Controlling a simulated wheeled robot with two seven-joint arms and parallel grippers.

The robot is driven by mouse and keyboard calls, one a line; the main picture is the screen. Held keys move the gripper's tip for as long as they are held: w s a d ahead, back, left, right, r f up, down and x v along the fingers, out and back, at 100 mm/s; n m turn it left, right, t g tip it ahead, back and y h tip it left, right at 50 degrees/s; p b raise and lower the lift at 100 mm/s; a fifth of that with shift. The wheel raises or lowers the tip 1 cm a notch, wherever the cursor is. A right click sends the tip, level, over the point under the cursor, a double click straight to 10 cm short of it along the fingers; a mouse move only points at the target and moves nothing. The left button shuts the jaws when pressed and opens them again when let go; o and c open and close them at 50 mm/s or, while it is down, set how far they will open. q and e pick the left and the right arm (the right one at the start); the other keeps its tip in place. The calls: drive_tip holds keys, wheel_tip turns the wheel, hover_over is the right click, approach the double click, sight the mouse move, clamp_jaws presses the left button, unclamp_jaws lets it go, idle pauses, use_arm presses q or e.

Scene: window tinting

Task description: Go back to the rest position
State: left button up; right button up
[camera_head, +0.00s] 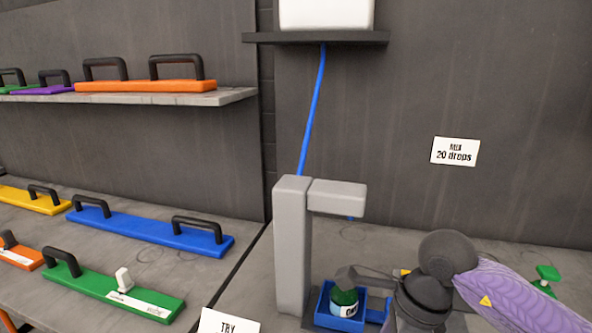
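My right arm comes in from the right, and its gripper (352,277) is low in the view, at the top of a green bottle (344,297) with a white label. The bottle stands in a small blue tray (327,318) beside the grey dispenser post (293,240). The dark fingers overlap the bottle's top, and the far side is hidden, so I cannot tell whether they grip it. My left gripper is not in view.
The dispenser's arm (338,196) overhangs the tray, with a blue tube (313,110) above. Handled bars in blue (150,230) and green (110,295) lie on the left table. A green object (546,280) sits at right. A white sign (229,322) stands in front.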

drive_tip(key=s+a+r+m+y, duration=0.1)
drive_tip(key=s+a+r+y, duration=0.1)
drive_tip(key=a+y, duration=0.4)
drive_tip(key=s+a+r+m+y, duration=0.1)
drive_tip(key=s+a+r+y, duration=0.1)
drive_tip(key=a+y, duration=0.5)
drive_tip(key=a+r+m+t+y, duration=0.3)
drive_tip(key=r+m+t+y, duration=0.1)
drive_tip(key=r+m+t, duration=0.4)
drive_tip(key=w+d+f+m+t+h, duration=0.2)
drive_tip(key=d+f+m+t+h, duration=0.45)
drive_tip(key=m, duration=0.95)
drive_tip(key=w+d+f+m+t+h, duration=0.2)
drive_tip(key=d+f+m+t+h, duration=0.15)
drive_tip(key=d+m+h, duration=0.75)
drive_tip(key=s+f+m+g+h, duration=0.2)
drive_tip(key=s+f+m+g, duration=1.15)
drive_tip(key=s+f, duration=0.55)
drive_tip(key=s+f+n+g, duration=0.1)
drive_tip(key=s+f+g, duration=0.15)
drive_tip(key=f, duration=0.55)
drive_tip(key=s+f+n+g, duration=0.1)
drive_tip(key=s+f, duration=0.2)
drive_tip(key=f, duration=0.6)
drive_tip(key=s+d+f, duration=0.3)
drive_tip(key=s+f, duration=0.5)
drive_tip(key=s, duration=0.4)
drive_tip(key=shift+d+f+g, duration=0.15)
drive_tip(key=shift+f+g, duration=0.15)
drive_tip(key=shift+f, duration=0.05)
